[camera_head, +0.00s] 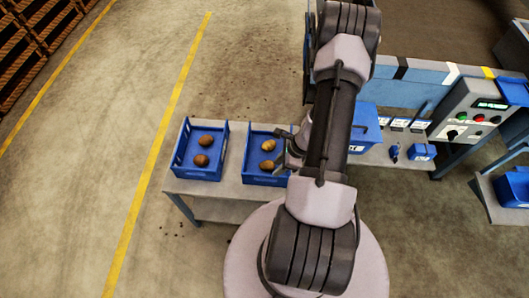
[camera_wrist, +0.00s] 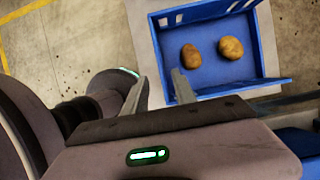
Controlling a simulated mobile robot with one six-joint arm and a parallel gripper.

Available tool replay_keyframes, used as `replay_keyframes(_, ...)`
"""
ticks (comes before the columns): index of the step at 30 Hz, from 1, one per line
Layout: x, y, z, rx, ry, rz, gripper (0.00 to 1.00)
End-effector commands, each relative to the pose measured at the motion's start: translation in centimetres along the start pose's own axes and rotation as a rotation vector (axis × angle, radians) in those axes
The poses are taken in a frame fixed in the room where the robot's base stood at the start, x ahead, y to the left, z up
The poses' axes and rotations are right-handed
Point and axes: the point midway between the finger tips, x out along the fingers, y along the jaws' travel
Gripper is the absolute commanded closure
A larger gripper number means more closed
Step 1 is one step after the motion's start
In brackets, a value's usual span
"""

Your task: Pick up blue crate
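Two blue crates stand side by side on a grey table, each with two potatoes inside. The left crate (camera_head: 178,169) holds brown potatoes; the right crate (camera_head: 249,178) holds lighter ones. My gripper (camera_head: 289,154) is at the right side of the right crate, partly hidden by my arm. In the wrist view one blue crate (camera_wrist: 287,42) with two potatoes fills the upper right. My gripper (camera_wrist: 160,84) is open there, its fingers apart with nothing between them. One finger overlaps the crate's near left corner in the picture; the other is outside. I cannot tell whether they touch.
A larger blue box (camera_head: 366,124) stands right of my arm on the table (camera_head: 205,187). Small blue items (camera_head: 421,152) and a grey control panel (camera_head: 473,112) with buttons are further right. Open floor with a yellow line (camera_head: 154,155) lies left.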

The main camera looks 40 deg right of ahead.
Motion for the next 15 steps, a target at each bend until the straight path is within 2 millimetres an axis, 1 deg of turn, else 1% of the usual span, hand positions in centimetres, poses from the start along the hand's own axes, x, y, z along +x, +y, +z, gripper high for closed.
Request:
replay_keyframes(1,2.3,0.2,-0.2,-0.001,0.000,0.005,0.67)
replay_keyframes(3,4.5,0.1,-0.2,-0.002,0.000,0.004,0.67)
replay_keyframes(6,6.9,0.1,-0.1,-0.003,0.000,0.004,0.67)
replay_keyframes(9,8.3,0.1,0.0,-0.003,0.000,0.002,0.67)
replay_keyframes(11,8.8,0.1,0.1,-0.005,0.000,0.002,0.67)
replay_keyframes(14,10.6,0.1,0.4,-0.006,0.000,0.003,0.67)
replay_keyframes(15,11.5,0.1,0.6,-0.007,0.000,0.003,0.67)
